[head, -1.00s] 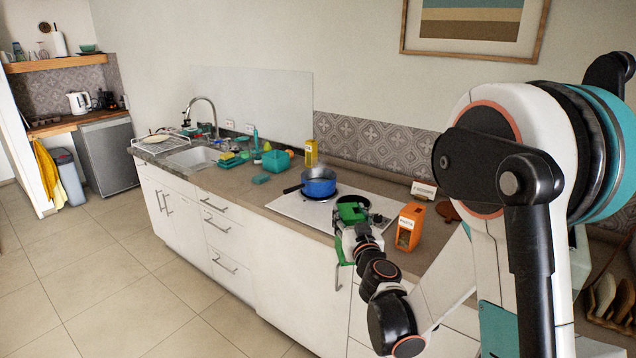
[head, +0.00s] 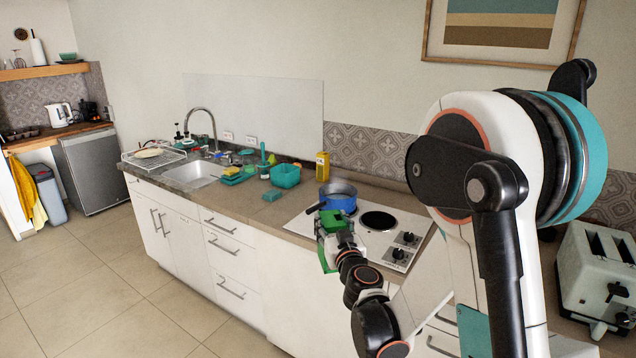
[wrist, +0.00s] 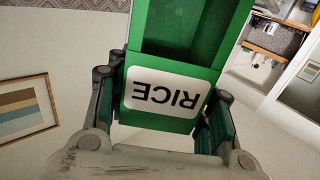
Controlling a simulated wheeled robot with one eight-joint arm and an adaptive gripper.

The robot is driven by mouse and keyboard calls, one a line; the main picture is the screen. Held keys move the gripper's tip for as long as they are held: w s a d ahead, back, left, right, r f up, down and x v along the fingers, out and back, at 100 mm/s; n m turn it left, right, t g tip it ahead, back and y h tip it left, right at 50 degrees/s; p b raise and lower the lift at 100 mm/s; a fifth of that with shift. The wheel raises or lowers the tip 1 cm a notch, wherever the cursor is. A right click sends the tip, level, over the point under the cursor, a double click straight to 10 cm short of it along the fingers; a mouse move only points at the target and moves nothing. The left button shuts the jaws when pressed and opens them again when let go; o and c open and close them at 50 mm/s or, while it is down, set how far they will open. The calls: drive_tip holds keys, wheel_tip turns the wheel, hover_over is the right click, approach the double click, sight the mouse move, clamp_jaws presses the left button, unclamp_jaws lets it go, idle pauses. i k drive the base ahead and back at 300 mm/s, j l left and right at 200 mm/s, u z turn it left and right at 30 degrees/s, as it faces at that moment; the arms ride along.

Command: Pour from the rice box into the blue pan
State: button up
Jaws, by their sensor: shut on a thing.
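The green rice box (wrist: 196,100) is held between the fingers of my gripper (wrist: 165,125), with its white RICE label upside down in the wrist view. In the head view, the box (head: 332,220) is at the front edge of the counter, just in front of and slightly left of the blue pan. My gripper (head: 334,238) is shut on it there, partly hidden by my wrist. The blue pan (head: 340,203) stands on the stove, with its dark handle pointing left. The pan's contents are hard to make out, and I cannot tell the box's exact tilt.
The white stove (head: 383,241) has a free black burner right of the pan. A yellow box (head: 322,166) stands behind the pan. A teal bin (head: 285,176) and a teal sponge (head: 272,195) lie left. A toaster (head: 597,270) is at the right. Open floor lies left.

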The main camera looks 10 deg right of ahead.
sight(328, 200)
drive_tip(key=i+j, duration=0.3)
drive_tip(key=j, duration=0.2)
drive_tip(key=i+j, duration=0.35)
drive_tip(key=j, duration=0.15)
drive_tip(key=i+j, duration=0.3)
drive_tip(key=j, duration=0.2)
drive_tip(key=i+j, duration=0.65)
drive_tip(key=j, duration=0.3)
drive_tip(key=i+j, duration=0.35)
drive_tip(key=j, duration=0.15)
drive_tip(key=i+j+z, duration=0.15)
drive_tip(key=z, duration=0.15)
drive_tip(key=i+j+z, duration=0.1)
drive_tip(key=j+z, duration=0.55)
drive_tip(key=z, duration=1.15)
drive_tip(key=i+j, duration=0.1)
drive_tip(key=i, duration=0.45)
